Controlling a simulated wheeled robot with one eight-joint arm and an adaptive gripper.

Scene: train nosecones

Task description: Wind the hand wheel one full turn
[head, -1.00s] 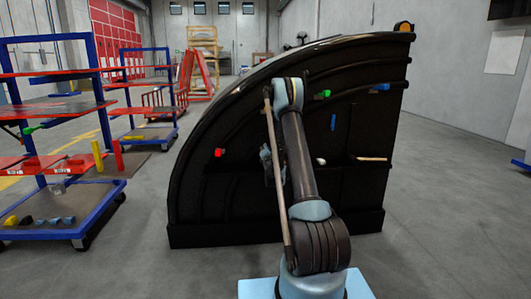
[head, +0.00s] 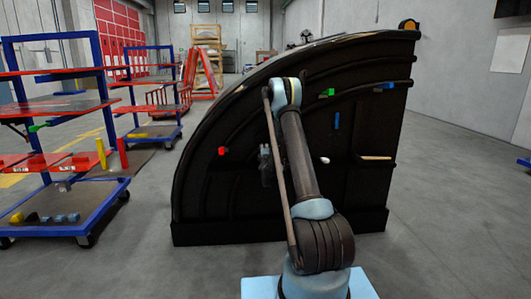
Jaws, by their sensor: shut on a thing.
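The dark nosecone (head: 345,215) stands ahead with its flat inner side towards me. My gripper (head: 266,172) is at the left-centre part of that side, partly hidden behind my arm. It is shut on a small part there, most likely the hand wheel. The wheel itself is not plainly visible, as my arm and gripper cover that spot, and its angle cannot be told.
The nosecone bears a red (head: 222,151), a green (head: 327,92) and a blue block (head: 385,86), and a pale strip (head: 376,158). Blue-framed carts with red shelves (head: 60,160) stand at left. The floor at right (head: 460,220) is clear.

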